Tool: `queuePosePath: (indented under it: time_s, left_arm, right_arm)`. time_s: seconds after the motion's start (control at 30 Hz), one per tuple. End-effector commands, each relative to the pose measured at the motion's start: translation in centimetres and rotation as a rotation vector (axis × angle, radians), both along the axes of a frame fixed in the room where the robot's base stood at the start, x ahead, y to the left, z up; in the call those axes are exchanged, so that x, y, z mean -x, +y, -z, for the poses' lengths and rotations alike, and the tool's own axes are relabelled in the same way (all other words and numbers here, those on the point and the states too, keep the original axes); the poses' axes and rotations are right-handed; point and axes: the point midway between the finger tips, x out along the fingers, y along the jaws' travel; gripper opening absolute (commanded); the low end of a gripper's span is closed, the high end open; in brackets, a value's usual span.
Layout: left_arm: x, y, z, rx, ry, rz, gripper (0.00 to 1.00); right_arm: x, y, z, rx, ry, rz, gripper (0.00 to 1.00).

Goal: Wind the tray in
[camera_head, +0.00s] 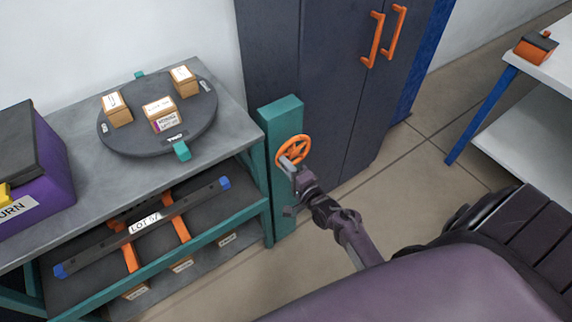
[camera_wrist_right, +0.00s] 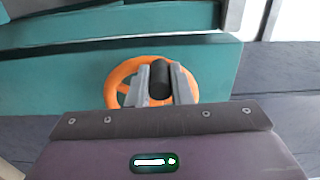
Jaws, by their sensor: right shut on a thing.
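An orange handwheel (camera_head: 294,150) is mounted on a teal post (camera_head: 281,117) at the end of the bench. My right gripper (camera_head: 288,168) reaches it from the lower right and is shut on the wheel's black handle. In the right wrist view the black handle (camera_wrist_right: 160,80) sits between the two grey fingers, in front of the orange wheel (camera_wrist_right: 123,72). On the lower level of the bench lies a dark bar (camera_head: 105,239) with blue ends and a LOT label, crossed by orange arms. I cannot tell for sure which part is the tray. My left gripper is not in view.
A round dark turntable (camera_head: 126,135) with three small boxes stands on the grey bench top (camera_head: 215,125). A purple bin (camera_head: 58,160) is at the left. A dark cabinet (camera_head: 325,75) with orange handles stands behind the post. A white table (camera_head: 545,75) is at the right.

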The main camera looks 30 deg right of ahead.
Motion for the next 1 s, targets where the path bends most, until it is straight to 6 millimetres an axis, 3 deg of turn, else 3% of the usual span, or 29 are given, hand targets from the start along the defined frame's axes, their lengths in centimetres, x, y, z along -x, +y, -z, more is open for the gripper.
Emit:
queuePosePath:
  time_s: [0.4,1.0]
  left_arm:
    - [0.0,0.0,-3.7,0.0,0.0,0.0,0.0]
    - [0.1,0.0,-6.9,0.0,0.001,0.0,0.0]
  right_arm:
    - [-0.2,-1.2,-2.6,-0.396,0.029,0.003,0.0]
    - [-0.4,-3.9,-4.2,-0.943,0.072,0.002,0.0]
